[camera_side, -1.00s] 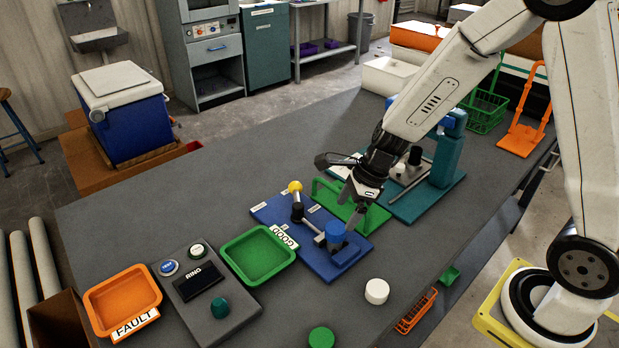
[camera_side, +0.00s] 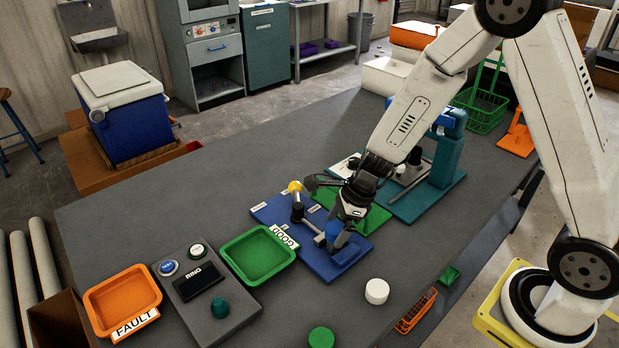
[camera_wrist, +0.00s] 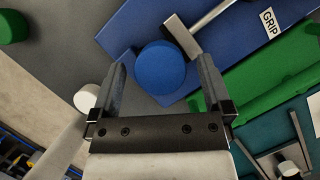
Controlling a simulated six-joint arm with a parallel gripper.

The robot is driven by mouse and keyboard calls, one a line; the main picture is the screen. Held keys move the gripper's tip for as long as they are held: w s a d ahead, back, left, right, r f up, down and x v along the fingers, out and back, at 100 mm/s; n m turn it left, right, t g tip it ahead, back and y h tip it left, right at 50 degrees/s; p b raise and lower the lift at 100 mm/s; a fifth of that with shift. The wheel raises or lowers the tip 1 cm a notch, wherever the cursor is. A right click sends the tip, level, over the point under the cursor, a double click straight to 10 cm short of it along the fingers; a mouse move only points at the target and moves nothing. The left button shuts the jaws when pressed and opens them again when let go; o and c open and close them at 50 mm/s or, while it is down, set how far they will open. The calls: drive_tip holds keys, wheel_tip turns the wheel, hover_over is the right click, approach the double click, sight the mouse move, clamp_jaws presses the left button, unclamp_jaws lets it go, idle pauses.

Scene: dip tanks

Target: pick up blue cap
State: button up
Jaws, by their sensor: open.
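The blue cap (camera_wrist: 160,73) is round and sits at the corner of the blue fixture board (camera_wrist: 208,44). In the side view the cap (camera_side: 334,230) is partly hidden by my gripper (camera_side: 338,232). In the wrist view my gripper (camera_wrist: 160,85) is open, with one finger on each side of the cap. Nothing is held.
On the fixture, a metal clamp bar (camera_wrist: 205,20) ends close to the cap. A white cap (camera_side: 377,291) and a green cap (camera_side: 321,338) stand on the table in front. The green GOOD tray (camera_side: 257,255) and orange FAULT tray (camera_side: 122,300) are at left.

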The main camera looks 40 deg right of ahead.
drive_tip(key=c, duration=1.2)
drive_tip(key=shift+r, duration=0.2)
drive_tip(key=shift+r, duration=4.8)
drive_tip(key=shift+r, duration=0.2)
wheel_tip(320, 180, up, 4)
hover_over(337, 227)
